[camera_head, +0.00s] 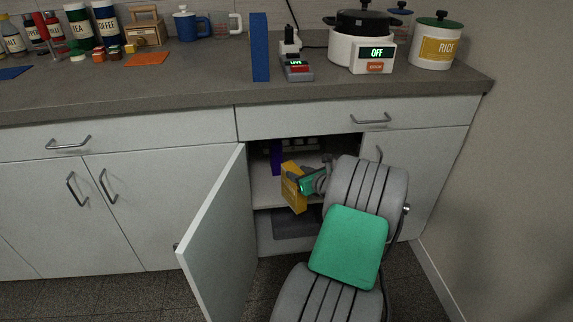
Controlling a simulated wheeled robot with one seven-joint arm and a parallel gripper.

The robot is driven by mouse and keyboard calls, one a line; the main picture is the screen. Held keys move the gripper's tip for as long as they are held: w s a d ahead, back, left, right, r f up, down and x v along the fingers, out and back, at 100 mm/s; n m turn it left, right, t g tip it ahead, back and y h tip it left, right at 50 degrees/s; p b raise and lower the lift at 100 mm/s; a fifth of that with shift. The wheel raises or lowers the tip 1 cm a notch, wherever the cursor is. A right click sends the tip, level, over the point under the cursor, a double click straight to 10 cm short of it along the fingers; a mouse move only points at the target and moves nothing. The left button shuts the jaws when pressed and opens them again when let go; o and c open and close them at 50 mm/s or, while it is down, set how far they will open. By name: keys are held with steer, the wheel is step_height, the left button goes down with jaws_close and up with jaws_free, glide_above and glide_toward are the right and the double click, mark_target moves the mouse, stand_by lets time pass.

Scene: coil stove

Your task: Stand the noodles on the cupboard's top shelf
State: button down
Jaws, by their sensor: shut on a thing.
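My gripper (307,183), with green at its end, is shut on a yellow box (293,194), which I take to be the noodles; no label is readable. The box is upright with a slight tilt, at the front opening of the cupboard (264,236). The cupboard's top shelf (268,191) shows as a pale board behind and left of the box. I cannot tell whether the box touches the shelf. My arm hides the right part of the cupboard.
The cupboard door (215,240) stands open on the left. A purple item (276,157) stands inside, behind the yellow box. Dim small things show deeper in. Above, the counter (190,80) holds a blue upright box (260,48), a cooker (357,45) and a rice canister (436,44).

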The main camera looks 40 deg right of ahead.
steer(key=w+d+f+b, duration=0.1)
steer(key=w+d+b, duration=0.1)
steer(key=w, duration=0.8)
steer(key=shift+f+b, duration=0.15)
steer(key=shift+b, duration=0.55)
steer(key=shift+f, duration=0.1)
steer(key=c, duration=0.8)
jaws_free()
steer(key=shift+f, duration=0.1)
steer(key=shift+c, duration=0.2)
steer(key=p, duration=0.4)
glide_toward(287, 163)
steer(key=shift+w+d, duration=0.25)
steer(key=shift+w, duration=0.5)
steer(key=shift+s+a, duration=0.15)
steer(key=shift+s, duration=0.15)
